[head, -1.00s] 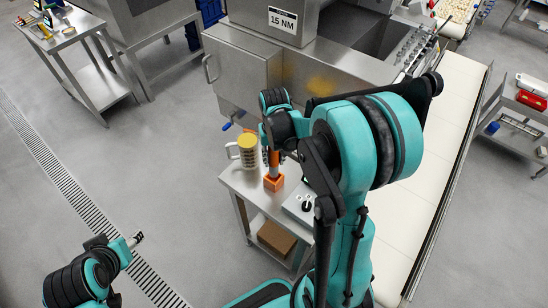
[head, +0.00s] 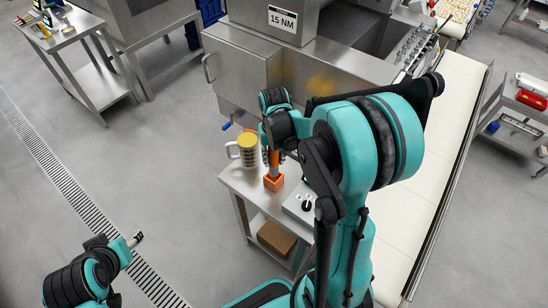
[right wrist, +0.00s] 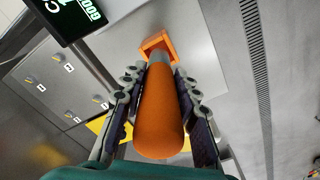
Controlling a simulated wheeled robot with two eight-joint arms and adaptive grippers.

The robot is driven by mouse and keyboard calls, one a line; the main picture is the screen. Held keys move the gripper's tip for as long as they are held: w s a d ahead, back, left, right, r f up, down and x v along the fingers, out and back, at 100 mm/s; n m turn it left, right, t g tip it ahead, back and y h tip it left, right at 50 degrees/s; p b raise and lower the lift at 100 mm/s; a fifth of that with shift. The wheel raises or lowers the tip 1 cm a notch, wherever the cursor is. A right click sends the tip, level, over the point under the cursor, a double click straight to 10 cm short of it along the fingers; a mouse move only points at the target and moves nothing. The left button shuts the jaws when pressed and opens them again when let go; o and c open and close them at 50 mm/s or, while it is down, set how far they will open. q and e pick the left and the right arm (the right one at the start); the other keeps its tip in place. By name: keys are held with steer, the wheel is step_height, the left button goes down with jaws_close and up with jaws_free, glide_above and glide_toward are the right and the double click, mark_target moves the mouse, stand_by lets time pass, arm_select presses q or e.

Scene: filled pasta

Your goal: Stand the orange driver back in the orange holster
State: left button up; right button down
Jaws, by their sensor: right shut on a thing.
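The orange driver (right wrist: 159,115) is between the fingers of my right gripper (right wrist: 160,90), which is shut on its thick handle. In the head view the driver (head: 273,161) stands roughly upright below my right gripper (head: 272,145). The orange holster (head: 273,183) sits on the small steel table, directly below the driver. In the right wrist view the driver's grey front end meets the opening of the holster (right wrist: 158,45); how deep it sits is hidden. My left gripper (head: 135,239) is far off at the lower left, over the floor, too small to tell its jaws.
A mug-like container with a yellow top (head: 246,150) stands left of the holster on the steel table (head: 238,183). A grey device with a black knob (head: 302,203) lies to the right. A cardboard box (head: 276,238) is on the lower shelf. The conveyor (head: 440,160) runs along the right.

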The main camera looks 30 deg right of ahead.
mark_target(274, 169)
steer(key=shift+f+b, duration=2.75)
steer(key=shift+f, duration=0.5)
stand_by(0.5)
steer(key=c, duration=1.1)
jaws_free()
steer(key=shift+o, duration=0.2)
step_height(274, 169, up, 12)
steer(key=shift+a, duration=0.1)
